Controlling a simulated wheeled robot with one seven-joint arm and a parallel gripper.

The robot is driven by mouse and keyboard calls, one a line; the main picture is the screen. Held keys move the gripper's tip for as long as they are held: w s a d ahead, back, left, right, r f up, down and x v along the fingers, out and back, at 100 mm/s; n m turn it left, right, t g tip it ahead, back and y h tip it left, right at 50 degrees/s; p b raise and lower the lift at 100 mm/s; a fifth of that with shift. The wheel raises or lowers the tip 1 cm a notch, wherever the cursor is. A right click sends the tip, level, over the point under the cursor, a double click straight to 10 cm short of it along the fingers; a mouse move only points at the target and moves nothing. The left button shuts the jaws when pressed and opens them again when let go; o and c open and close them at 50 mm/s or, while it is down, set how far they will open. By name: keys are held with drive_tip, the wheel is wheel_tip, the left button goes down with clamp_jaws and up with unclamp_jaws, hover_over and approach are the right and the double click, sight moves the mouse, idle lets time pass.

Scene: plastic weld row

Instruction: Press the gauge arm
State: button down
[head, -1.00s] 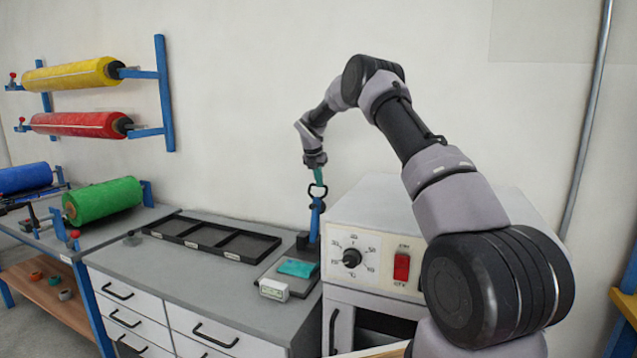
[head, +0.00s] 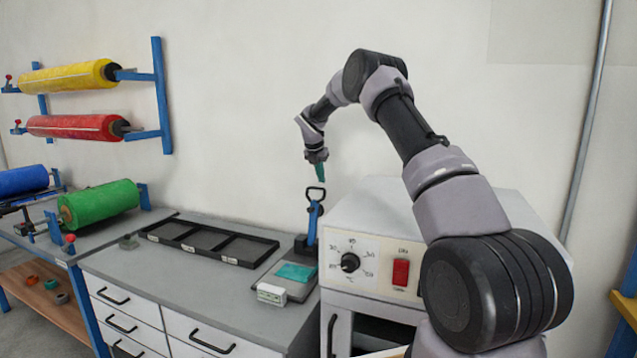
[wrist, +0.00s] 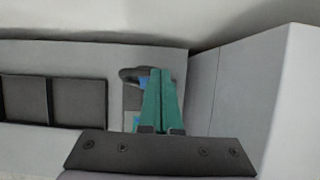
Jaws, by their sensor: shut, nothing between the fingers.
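The gauge stands at the right end of the grey bench. Its blue gauge arm (head: 313,222) is upright, with a black loop handle (head: 316,193) on top. A teal piece (head: 296,272) lies on the gauge's grey plate, and a small white box (head: 271,293) sits at its front. My gripper (head: 321,179) points down just above the handle, its teal fingers together and empty. In the wrist view the fingers (wrist: 160,72) cover much of the handle and blue arm; part of the loop (wrist: 133,76) shows to their left. I cannot tell whether they touch.
A light grey machine with a dial (head: 350,262) and a red switch (head: 401,271) stands close to the right of the gauge. A black divided tray (head: 208,241) lies to the left. The wall is behind. Coloured rolls (head: 100,204) are at far left.

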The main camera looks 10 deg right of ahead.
drive_tip(key=a+v, duration=0.1)
drive_tip(key=v, duration=0.8)
drive_tip(key=shift+a+f, duration=0.2)
drive_tip(key=s+r+m+y, duration=0.1)
drive_tip(key=s+r+m, duration=0.45)
drive_tip(key=s, duration=0.35)
drive_tip(key=s+d+r+m+t, duration=0.1)
drive_tip(key=s+r+m, duration=0.45)
drive_tip(key=s, duration=0.35)
drive_tip(key=s+r+m+y, duration=0.1)
drive_tip(key=s+r+m, duration=0.45)
drive_tip(key=s, duration=0.25)
drive_tip(key=s+f+m+t+y, duration=0.1)
drive_tip(key=s+m, duration=0.7)
drive_tip(key=s, duration=0.5)
drive_tip(key=s+f+m+t+y, duration=0.1)
drive_tip(key=s+f+m+y, duration=0.1)
drive_tip(key=s+m, duration=0.6)
drive_tip(key=s, duration=0.5)
drive_tip(key=shift+f, duration=0.3)
